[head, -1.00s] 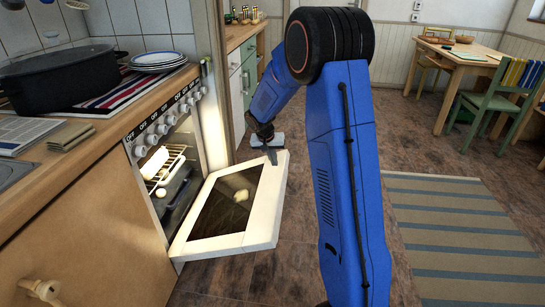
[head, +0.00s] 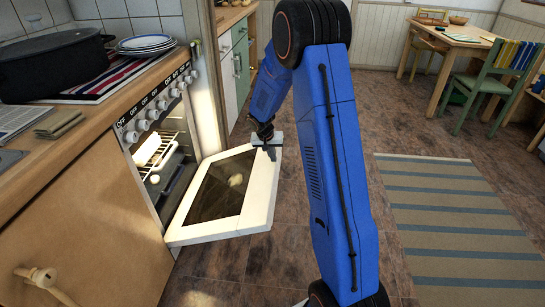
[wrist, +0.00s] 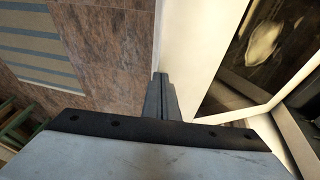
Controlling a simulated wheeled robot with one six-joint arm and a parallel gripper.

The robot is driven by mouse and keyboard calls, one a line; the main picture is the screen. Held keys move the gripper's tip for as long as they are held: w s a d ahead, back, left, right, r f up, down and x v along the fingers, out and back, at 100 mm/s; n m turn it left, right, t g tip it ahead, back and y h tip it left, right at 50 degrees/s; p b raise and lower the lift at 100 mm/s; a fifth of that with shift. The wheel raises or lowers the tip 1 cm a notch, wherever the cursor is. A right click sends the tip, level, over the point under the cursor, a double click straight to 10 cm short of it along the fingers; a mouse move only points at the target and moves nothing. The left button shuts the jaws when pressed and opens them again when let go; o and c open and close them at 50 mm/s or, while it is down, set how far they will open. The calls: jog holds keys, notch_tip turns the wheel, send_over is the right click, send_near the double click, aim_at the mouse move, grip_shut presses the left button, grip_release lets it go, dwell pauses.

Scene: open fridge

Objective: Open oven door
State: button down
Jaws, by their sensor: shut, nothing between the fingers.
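The oven door (head: 255,220) has a white frame and dark glass. It hangs open from the lower front of the oven, folded well down over the floor. The oven (head: 165,165) is lit inside and shows a wire rack. My gripper (head: 268,153) is at the door's far outer corner in the head view, its fingers shut and empty. In the wrist view the shut fingers (wrist: 160,95) are beside the outer edge of the door's white frame (wrist: 185,60). I cannot tell whether they touch it.
The counter (head: 75,135) with a black pot (head: 50,68) and stacked plates (head: 146,44) is at the left. Bare floor and a striped rug (head: 455,225) lie to the right. A table (head: 455,45) and chairs stand far back.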

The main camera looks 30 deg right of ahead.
jog(key=s+d+f+t+y, duration=0.1)
jog(key=s+d+f, duration=0.1)
jog(key=f, duration=0.8)
jog(key=s+d+f+t+y, duration=0.1)
jog(key=d+f, duration=0.3)
jog(key=f, duration=0.7)
jog(key=shift+s+d+f+m+y, duration=0.2)
jog(key=shift+s+m+y, duration=0.1)
jog(key=shift+s+y, duration=0.25)
